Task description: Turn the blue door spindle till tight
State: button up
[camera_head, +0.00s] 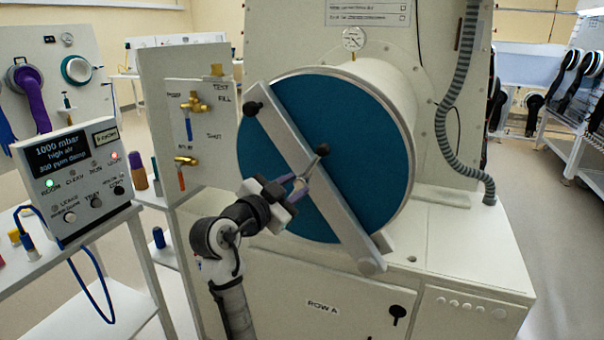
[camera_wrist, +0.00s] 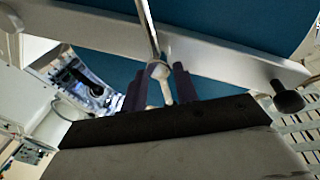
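The round blue door (camera_head: 350,115) closes the end of a white cylinder, with a pale bar (camera_head: 335,205) lying diagonally across it. The metal door spindle (camera_head: 300,184) stands out from the middle of the bar. Its handle has a black knob (camera_head: 323,149) at the upper right end. My gripper (camera_head: 290,190) is at the spindle, in front of the door. In the wrist view, the dark purple fingers of my gripper (camera_wrist: 159,88) stand on either side of the spindle's metal end (camera_wrist: 161,75), with a gap visible. The fingers look open; contact is unclear.
A valve panel (camera_head: 200,130) stands left of the door. A readout box (camera_head: 75,170) sits on a shelf at the left. A grey hose (camera_head: 450,110) runs down at the right. Open floor lies at the far right.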

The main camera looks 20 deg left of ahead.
aim_at(300, 182)
jog(key=shift+p+x, duration=0.4)
jog(key=shift+x, duration=1.45)
grip_shut()
